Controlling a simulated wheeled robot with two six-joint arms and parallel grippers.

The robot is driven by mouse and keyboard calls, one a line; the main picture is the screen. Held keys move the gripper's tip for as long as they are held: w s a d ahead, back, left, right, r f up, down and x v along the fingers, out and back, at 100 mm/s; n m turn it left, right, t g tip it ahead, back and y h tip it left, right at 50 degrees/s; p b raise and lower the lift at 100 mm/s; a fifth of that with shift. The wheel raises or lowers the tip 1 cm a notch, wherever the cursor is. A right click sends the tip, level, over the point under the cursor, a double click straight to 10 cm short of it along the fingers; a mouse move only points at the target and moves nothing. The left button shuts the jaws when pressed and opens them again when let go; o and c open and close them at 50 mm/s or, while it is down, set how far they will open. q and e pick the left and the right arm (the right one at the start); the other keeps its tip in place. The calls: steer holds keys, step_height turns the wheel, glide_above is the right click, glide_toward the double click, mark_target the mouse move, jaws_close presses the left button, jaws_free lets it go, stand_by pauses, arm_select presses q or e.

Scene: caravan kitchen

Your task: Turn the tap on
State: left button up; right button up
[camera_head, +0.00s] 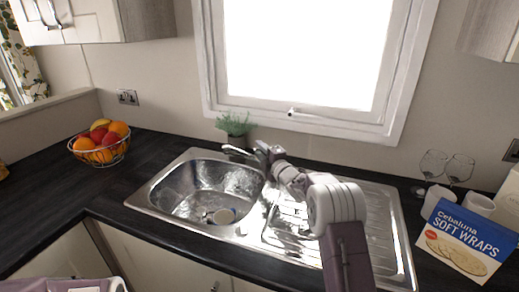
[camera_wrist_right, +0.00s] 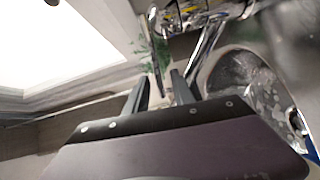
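The chrome tap (camera_head: 236,151) stands at the back edge of the sink, beside the drainer. In the right wrist view its spout (camera_wrist_right: 205,52) runs up the picture, and a thin chrome lever (camera_wrist_right: 155,50) stands to the left of it. My right gripper (camera_head: 259,152) is at the tap, reaching in from the right. In the wrist view its two dark fingers (camera_wrist_right: 161,77) are apart, with the lever's lower end between or just beyond their tips. I cannot tell whether they touch it. No water stream is visible. My left gripper is out of view.
A potted plant (camera_head: 234,124) stands behind the tap, below the window. A fruit basket (camera_head: 100,158) is at the left; wine glasses (camera_head: 459,168), white cups (camera_head: 480,205) and a wraps box (camera_head: 462,240) are at the right.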

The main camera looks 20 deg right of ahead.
steer(key=shift+w+a, duration=0.1)
steer(key=shift+w, duration=0.35)
jaws_close()
stand_by(1.1)
